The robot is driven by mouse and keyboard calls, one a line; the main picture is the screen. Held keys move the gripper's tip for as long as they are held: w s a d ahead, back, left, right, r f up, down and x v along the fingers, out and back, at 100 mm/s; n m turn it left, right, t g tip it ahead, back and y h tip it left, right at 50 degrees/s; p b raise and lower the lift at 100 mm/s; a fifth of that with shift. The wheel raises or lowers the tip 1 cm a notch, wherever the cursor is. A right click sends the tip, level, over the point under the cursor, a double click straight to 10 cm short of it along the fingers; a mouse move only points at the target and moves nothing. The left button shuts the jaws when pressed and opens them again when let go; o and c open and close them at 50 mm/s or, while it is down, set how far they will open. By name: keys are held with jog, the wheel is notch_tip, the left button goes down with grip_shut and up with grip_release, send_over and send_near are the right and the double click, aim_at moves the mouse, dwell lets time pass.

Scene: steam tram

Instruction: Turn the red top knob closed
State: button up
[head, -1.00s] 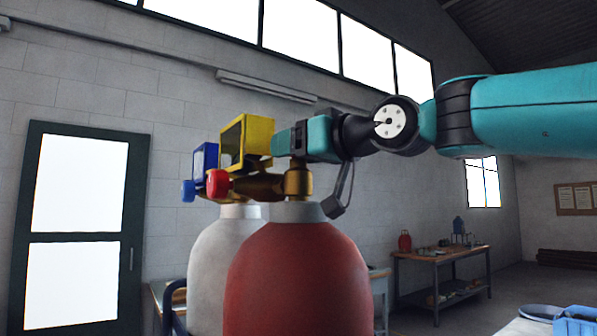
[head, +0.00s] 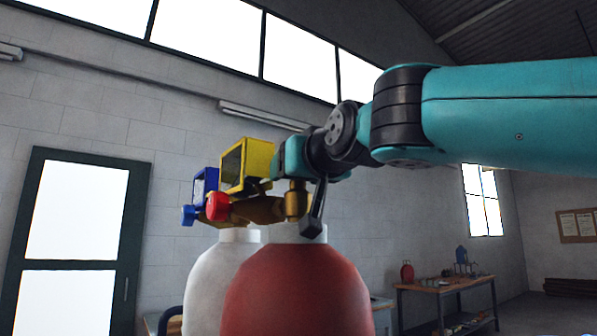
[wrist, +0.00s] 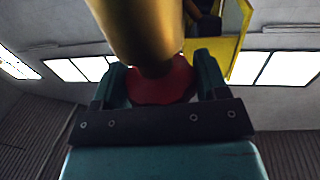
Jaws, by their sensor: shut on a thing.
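The red top knob (wrist: 162,84) shows in the wrist view at the end of a brass valve body (wrist: 137,30). My gripper (wrist: 162,76) has its two teal fingers on either side of the knob and is shut on it. In the head view my gripper (head: 284,164) is at the top of the brass valve (head: 297,202) on the red cylinder (head: 296,290). The top knob is hidden there behind the fingers. A second red knob (head: 219,206) sticks out at the front of the brass regulator, left of my gripper and apart from it.
A yellow-framed gauge (head: 247,165) stands close to the left of my gripper. A white cylinder (head: 215,280) with a blue gauge (head: 205,185) and blue knob (head: 189,215) stands behind the red one. A workbench (head: 445,287) is at the back right.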

jog(key=o, duration=0.9)
jog(key=b+v, duration=0.5)
jog(key=v, duration=1.2)
jog(key=shift+s+b, duration=0.1)
jog(key=shift+b, duration=0.2)
jog(key=shift+d, duration=0.1)
